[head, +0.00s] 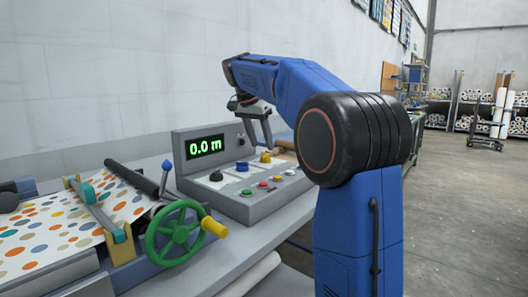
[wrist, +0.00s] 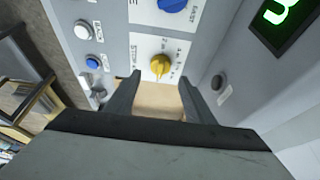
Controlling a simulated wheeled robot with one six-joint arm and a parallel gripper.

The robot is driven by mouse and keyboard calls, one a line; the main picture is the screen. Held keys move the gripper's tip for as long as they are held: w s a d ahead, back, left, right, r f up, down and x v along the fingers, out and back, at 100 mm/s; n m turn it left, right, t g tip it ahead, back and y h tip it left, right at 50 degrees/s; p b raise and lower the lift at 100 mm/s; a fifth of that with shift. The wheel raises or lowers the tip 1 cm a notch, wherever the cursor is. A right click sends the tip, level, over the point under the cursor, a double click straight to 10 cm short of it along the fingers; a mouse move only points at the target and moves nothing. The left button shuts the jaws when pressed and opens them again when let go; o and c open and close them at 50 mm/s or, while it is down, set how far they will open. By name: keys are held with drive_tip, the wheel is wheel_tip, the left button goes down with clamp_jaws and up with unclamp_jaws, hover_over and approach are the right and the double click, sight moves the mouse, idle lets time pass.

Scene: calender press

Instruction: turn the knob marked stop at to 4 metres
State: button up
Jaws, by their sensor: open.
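The yellow knob (wrist: 159,66) marked stop at sits on the grey control panel, with its label and metre marks turned around in the wrist view. It also shows in the head view (head: 266,157) near the panel's right end. I cannot tell which mark its pointer is on. My gripper (wrist: 159,82) is open and empty, its two fingers apart on either side below the knob in the wrist view, not closed on it. In the head view my gripper (head: 265,138) hangs just above the knob. The green display (head: 205,146) reads 0.0 m.
A blue knob (head: 243,166) and a black knob (head: 216,176) are left of the yellow one. Several small buttons line the panel's front. A green handwheel (head: 174,233) and a roller press with dotted sheet (head: 60,232) stand at left. Open floor lies right.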

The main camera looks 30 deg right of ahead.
sight(265, 158)
drive_tip(key=shift+x, duration=2.2)
drive_tip(key=c, duration=1)
